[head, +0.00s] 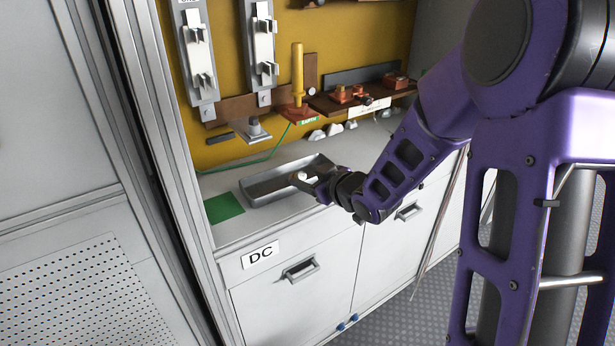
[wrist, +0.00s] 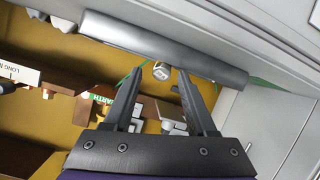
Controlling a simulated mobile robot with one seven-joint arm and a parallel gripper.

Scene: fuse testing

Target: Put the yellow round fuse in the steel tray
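The steel tray (head: 262,190) lies on the grey bench top, and its long side (wrist: 165,45) crosses the top of the wrist view. My gripper (head: 306,180) is over the tray's right end. In the wrist view my gripper (wrist: 160,72) has its fingers apart. A small, pale round piece (wrist: 161,70) with a metallic end shows between the fingertips, with gaps on both sides; it is also a whitish spot in the head view (head: 302,176). It may be the fuse, but its yellow is not clear. I cannot tell whether it rests on the tray.
A green square (head: 223,207) lies left of the tray. Behind stand a yellow handle (head: 297,75) on a reddish base, a grey post block (head: 255,129) and a brown shelf (head: 350,100) with copper-coloured parts. White drawers (head: 290,270) are below. A tall metal frame (head: 150,120) bounds the left.

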